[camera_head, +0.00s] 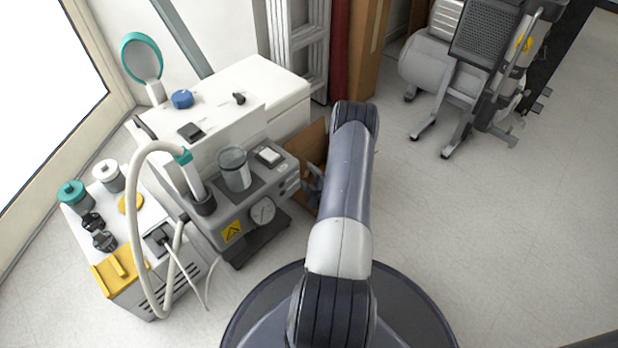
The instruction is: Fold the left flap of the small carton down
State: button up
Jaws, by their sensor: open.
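A brown cardboard carton (308,142) stands on the floor between the grey dental unit and my arm. Only part of its brown side shows. My arm and the dental unit cover the rest, and I cannot make out its left flap clearly. My gripper (312,183) is at the carton's near left part, mostly hidden behind my arm. The visible bit of it is dark grey, and it is open. I cannot tell whether it touches the cardboard.
The grey dental unit (232,210) with gauge and hose stands close left of my gripper. A white cabinet (255,80) is behind it. A tall brown box (366,50) stands at the back, a compressor (430,65) at the back right. The floor at right is clear.

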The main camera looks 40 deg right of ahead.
jog(key=shift+s, duration=0.15)
jog(key=p+v, duration=0.3)
jog(key=v, duration=0.7)
jog(key=shift+s+a+p, duration=0.15)
jog(key=shift+s+p, duration=0.1)
jog(key=shift+p, duration=0.1)
